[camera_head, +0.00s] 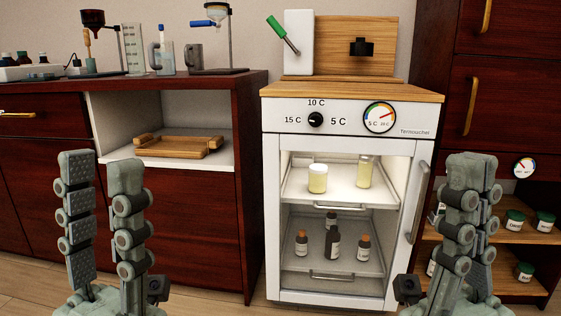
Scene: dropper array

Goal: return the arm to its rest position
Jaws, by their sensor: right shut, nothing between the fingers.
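My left gripper (101,160) stands upright at the lower left, its two fingers apart with nothing between them. It shows in front of the dark red cabinet. My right gripper (470,162) stands upright at the lower right, its fingers together and empty. It overlaps the right edge of the small white cooler (277,210) and part of the shelving behind. Both arms show only at the hands; the rest is out of view.
The cooler's inside shows, with a jar (318,178) and a vial (364,171) on its upper shelf and brown bottles (333,245) below. A wooden tray (178,147) sits in the cabinet's open niche. Glassware (132,48) stands on the left counter. Jars (515,221) fill the right shelves.

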